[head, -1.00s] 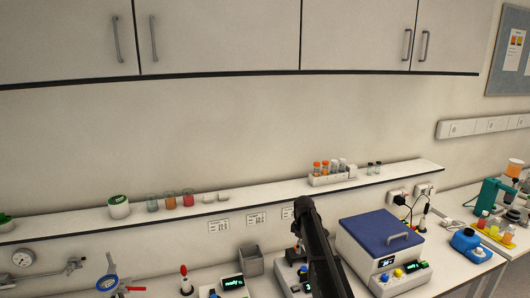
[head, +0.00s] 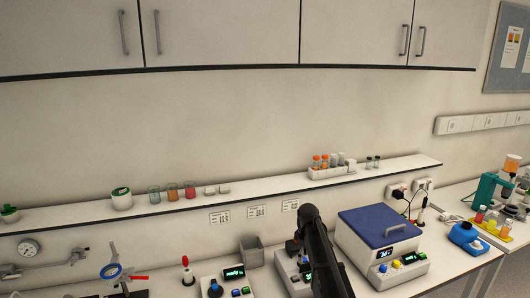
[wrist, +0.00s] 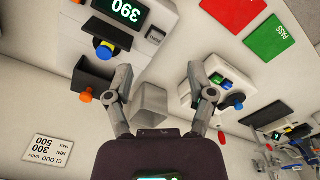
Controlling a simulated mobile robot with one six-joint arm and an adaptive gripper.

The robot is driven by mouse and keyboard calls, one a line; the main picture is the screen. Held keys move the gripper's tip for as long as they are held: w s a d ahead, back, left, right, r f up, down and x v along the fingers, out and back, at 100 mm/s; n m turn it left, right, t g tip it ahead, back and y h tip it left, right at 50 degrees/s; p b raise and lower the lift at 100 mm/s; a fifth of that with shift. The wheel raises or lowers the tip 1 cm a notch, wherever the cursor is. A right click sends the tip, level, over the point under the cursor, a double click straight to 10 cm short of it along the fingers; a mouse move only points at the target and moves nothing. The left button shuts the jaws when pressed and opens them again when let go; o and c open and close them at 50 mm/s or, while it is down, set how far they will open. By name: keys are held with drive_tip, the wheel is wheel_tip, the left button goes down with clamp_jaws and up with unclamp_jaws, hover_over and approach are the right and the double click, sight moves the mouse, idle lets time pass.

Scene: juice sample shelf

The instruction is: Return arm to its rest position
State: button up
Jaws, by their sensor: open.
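My arm (head: 322,250) rises at the bottom middle of the head view, in front of the bench devices; the gripper's fingers cannot be made out there. In the wrist view my gripper (wrist: 160,82) has its two fingers spread wide apart, with nothing held between them. A grey open box (wrist: 150,105) shows behind the gap between the fingers. It stands on the bench in the head view (head: 251,252), left of my arm.
A narrow wall shelf (head: 255,191) carries several jars and a white vial rack (head: 331,171). A blue-lidded device (head: 380,227) stands right of my arm. A device with a display (head: 228,281) is to the left. Cabinets (head: 220,35) hang above.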

drive_tip(key=s+f+m+b, duration=0.3)
drive_tip(key=s+f, duration=0.1)
drive_tip(key=s, duration=0.5)
drive_tip(key=s+d+f+m+b, duration=0.1)
drive_tip(key=s+f+m+b, duration=0.2)
drive_tip(key=s, duration=0.6)
drive_tip(key=s+d+f+m+b, duration=0.1)
drive_tip(key=s+f+m+b, duration=0.3)
drive_tip(key=s, duration=0.6)
drive_tip(key=shift+f+m+b, duration=0.3)
drive_tip(key=shift+b, duration=0.25)
idle(0.6)
